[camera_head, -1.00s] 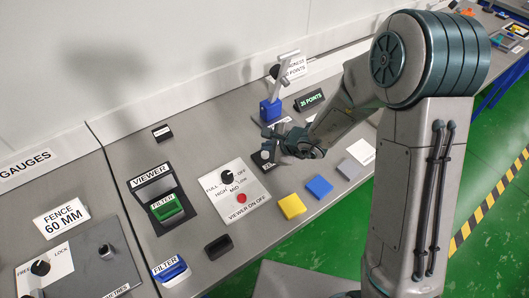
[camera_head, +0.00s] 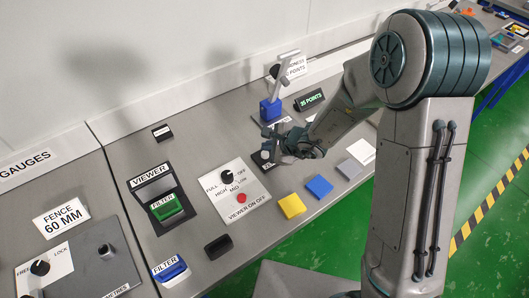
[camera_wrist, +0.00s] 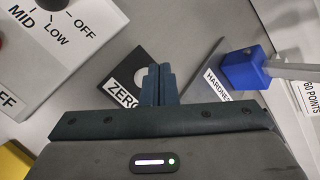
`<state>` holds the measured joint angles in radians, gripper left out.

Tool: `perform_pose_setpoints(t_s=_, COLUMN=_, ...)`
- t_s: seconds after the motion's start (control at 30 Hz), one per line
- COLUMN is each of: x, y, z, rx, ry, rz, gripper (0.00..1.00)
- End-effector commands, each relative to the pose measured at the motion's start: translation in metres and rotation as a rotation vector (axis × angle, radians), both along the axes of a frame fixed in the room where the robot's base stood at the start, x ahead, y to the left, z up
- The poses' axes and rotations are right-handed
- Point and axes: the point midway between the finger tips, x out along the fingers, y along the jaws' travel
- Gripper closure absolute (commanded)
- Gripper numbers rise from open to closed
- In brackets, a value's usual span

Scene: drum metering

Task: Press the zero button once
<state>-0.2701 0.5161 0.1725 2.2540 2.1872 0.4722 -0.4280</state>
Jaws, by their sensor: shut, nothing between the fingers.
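The zero button is a black plate (camera_wrist: 122,86) with a white ZERO label (camera_wrist: 121,97). A pale round cap (camera_wrist: 140,78) on the plate shows just left of my fingertips in the wrist view, partly hidden by them. In the head view the small dark plate (camera_head: 262,158) lies just below and left of my gripper (camera_head: 274,133). My gripper's fingers (camera_wrist: 158,68) are shut and empty, over the right edge of the plate. I cannot tell the height gap, and no contact is visible.
The viewer panel (camera_head: 240,205) with a dial and red button is left of the plate. A blue-based hardness tester (camera_head: 270,110) stands behind my gripper; its blue block (camera_wrist: 243,70) is to the right in the wrist view. Yellow (camera_head: 291,206) and blue (camera_head: 319,187) blocks lie in front.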

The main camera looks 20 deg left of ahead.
Motion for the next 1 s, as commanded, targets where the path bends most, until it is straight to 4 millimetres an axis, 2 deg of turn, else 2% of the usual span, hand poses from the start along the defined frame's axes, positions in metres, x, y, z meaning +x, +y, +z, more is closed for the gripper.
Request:
perform_pose_setpoints(t_s=0.27, x=-0.0006, y=-0.0002, z=-0.0090, rx=0.000, ry=-0.001, rz=0.001, gripper=1.00)
perform_pose_setpoints(t_s=1.0, x=-0.0006, y=-0.0001, z=-0.0103, rx=0.000, ry=0.000, rz=0.000, gripper=1.00)
